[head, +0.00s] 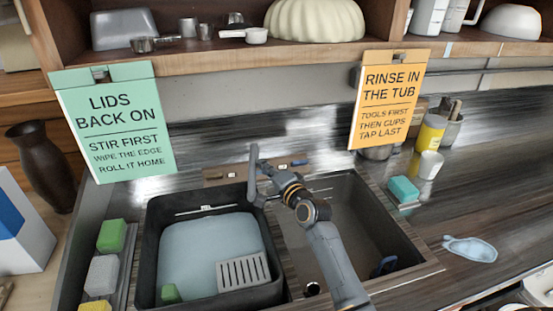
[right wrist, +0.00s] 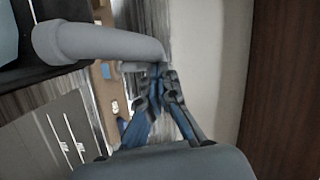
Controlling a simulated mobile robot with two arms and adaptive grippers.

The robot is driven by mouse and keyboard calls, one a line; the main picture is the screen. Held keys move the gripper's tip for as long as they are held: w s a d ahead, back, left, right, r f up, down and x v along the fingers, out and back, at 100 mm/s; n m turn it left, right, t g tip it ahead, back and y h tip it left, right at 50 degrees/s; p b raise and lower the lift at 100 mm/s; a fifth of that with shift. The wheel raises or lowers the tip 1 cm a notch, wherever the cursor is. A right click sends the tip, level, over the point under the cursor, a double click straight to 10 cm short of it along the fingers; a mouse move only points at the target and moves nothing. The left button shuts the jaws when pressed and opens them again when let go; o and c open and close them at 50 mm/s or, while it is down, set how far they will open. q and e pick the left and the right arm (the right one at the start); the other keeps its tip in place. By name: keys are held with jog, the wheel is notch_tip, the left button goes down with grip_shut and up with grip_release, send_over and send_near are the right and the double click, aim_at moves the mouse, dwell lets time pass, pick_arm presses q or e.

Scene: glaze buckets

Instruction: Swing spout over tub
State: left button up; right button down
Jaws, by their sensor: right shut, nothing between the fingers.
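The grey spout (head: 253,168) stands behind the basin in the head view, its near end showing against the back right corner of the tub. The black tub (head: 152,262) sits in the left part and holds pale water. My right gripper (head: 266,168) is just right of the spout, shut and empty. In the right wrist view the spout (right wrist: 105,43) is a thick grey tube crossing the upper left. The shut fingertips (right wrist: 158,72) are close against the tube's right end; whether they touch I cannot tell. My left gripper is not in view.
The open sink basin (head: 350,215) lies right of the tub, under my right arm. Sponges (head: 112,235) line the tub's left side. A teal sponge (head: 403,189) and a yellow can (head: 431,134) stand at right. Signs (head: 115,125) hang from the shelf above.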

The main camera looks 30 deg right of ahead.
jog(key=shift+w+a+p, duration=0.15)
jog(key=shift+a+p, duration=0.1)
jog(key=shift+a, duration=0.25)
jog(key=shift+w+a+p, duration=0.15)
jog(key=shift+a+p, duration=0.05)
jog(key=shift+a, duration=0.3)
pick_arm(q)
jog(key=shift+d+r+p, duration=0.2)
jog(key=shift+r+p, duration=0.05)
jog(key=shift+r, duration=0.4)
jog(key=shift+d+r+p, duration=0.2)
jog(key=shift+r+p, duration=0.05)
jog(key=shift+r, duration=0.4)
pick_arm(e)
jog(key=shift+w+a+f, duration=0.1)
jog(key=shift+w+a, duration=0.25)
jog(key=shift+a, duration=0.3)
jog(key=shift+w+a+r, duration=0.1)
jog(key=shift+w+a, duration=0.25)
jog(key=shift+a, duration=0.25)
jog(key=shift+w+a+f, duration=0.1)
jog(key=shift+w+a, duration=0.25)
jog(key=shift+a, duration=0.3)
